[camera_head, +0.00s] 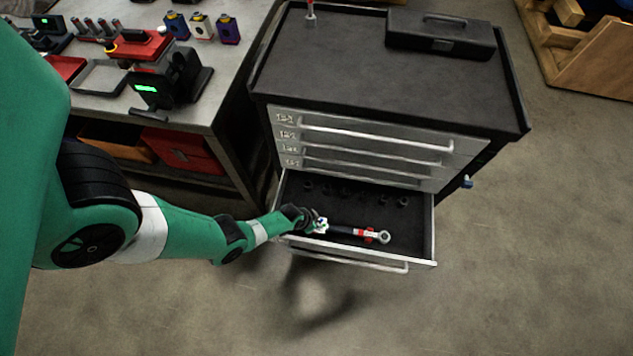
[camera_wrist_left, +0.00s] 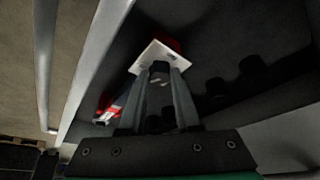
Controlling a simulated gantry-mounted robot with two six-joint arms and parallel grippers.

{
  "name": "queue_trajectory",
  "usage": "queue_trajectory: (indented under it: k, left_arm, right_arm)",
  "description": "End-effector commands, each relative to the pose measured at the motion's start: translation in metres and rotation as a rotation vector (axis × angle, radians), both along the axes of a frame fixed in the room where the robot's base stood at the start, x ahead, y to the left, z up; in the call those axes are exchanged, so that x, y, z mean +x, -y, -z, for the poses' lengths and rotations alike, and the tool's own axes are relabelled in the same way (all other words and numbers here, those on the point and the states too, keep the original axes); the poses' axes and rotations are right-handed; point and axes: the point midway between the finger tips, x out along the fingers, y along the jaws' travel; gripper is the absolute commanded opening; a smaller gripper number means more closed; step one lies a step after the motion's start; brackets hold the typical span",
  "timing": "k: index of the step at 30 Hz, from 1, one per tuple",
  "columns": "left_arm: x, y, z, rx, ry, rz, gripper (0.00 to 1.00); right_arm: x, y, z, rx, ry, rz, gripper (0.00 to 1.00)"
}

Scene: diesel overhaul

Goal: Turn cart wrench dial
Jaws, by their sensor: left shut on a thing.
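The torque wrench (camera_head: 350,231) lies in the open drawer (camera_head: 434,232) of the tool cart, with a dark handle, a red and white section and a round ratchet head at its right end. My left gripper (camera_head: 319,224) is at the wrench's left end, where the dial would be, and is shut on it. In the left wrist view the two fingers (camera_wrist_left: 160,72) meet near a white square plate (camera_wrist_left: 155,54) with a red part behind it. A red and white piece (camera_wrist_left: 106,112) shows left of the fingers. The dial itself is hidden by the fingers. My right gripper is not in view.
Several dark sockets (camera_head: 345,192) stand along the back of the drawer. The cart top (camera_head: 350,45) carries a black toolbox (camera_head: 440,35). A workbench (camera_head: 225,75) with parts and a green-lit device (camera_head: 170,82) stands at the left.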

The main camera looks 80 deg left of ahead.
Motion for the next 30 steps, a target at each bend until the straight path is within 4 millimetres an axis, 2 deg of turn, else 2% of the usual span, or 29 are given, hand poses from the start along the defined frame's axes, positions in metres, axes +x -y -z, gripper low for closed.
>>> queue_trajectory:
  k: [15,30]
  left_arm:
    - [0.0,-0.004,0.003,0.002,0.0,0.418,0.0]
    - [-0.001,-0.004,0.001,0.001,-0.003,0.545,0.0]
  right_arm:
    - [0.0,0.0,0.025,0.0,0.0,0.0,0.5]
    - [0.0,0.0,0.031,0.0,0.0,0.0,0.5]
